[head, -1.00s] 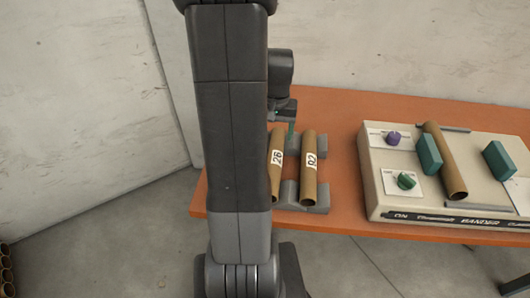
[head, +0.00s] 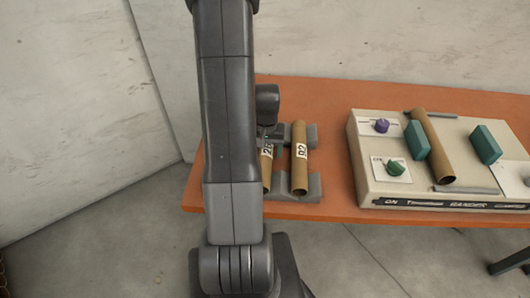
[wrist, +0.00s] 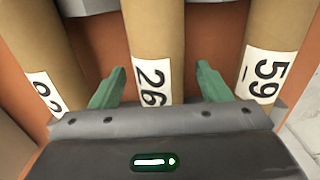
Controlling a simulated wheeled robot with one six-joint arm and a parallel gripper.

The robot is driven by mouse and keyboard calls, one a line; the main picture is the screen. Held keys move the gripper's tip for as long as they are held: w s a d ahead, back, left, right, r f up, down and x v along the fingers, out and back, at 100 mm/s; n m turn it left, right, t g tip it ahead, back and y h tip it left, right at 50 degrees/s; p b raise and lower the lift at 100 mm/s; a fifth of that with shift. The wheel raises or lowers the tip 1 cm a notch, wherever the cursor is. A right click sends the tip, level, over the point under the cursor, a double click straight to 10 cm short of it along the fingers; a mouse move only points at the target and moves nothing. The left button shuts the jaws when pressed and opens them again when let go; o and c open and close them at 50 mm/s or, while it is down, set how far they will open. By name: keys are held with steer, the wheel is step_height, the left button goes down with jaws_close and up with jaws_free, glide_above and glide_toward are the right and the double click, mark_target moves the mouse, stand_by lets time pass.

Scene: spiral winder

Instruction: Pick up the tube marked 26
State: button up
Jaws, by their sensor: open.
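The tube marked 26 (wrist: 153,32) is a brown cardboard tube with a white label, in the middle of the wrist view. It also shows in the head view (head: 266,180), partly covered by my arm. My gripper (wrist: 158,80) is open, with one green finger on each side of this tube. The tube lies between the fingers, with visible gaps. In the head view the gripper is low over the tube, and mostly hidden by my arm.
A tube whose label looks like 92 (head: 299,165) lies beside it on a grey rack (head: 312,185). A tube marked 59 (wrist: 273,40) lies on the other side. A beige bander machine (head: 365,175) holding another tube (head: 432,150) stands right on the orange table (head: 340,212).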

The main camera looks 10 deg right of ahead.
steer(key=shift+f, duration=0.15)
steer(key=c, duration=1.1)
